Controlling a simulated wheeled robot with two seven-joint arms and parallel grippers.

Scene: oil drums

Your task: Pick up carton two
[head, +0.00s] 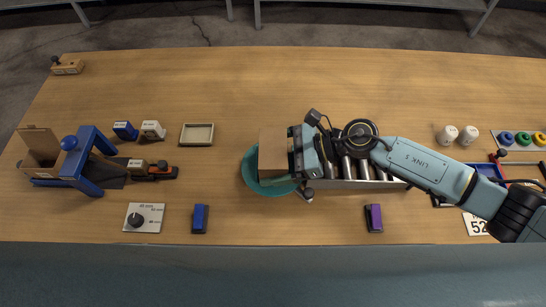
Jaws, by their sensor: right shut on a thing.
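A brown carton (273,153) is in the middle of the table, above a round teal dish (249,177). My right gripper (292,153) reaches in from the right and is shut on the carton's right side. The gripper body covers that side of the carton and part of the dish. I cannot tell whether the carton touches the dish. No number shows on the carton. Another open brown carton (40,146) stands at the far left by a blue frame. My left gripper is not in view.
A metal roller rack (365,183) lies under my right arm. A blue press frame (90,150) stands at the left. A shallow tray (197,134), a dial plate (144,217), a blue block (200,218) and a purple block (374,218) lie around. White bottles (448,134) stand at the right. The table's back middle is clear.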

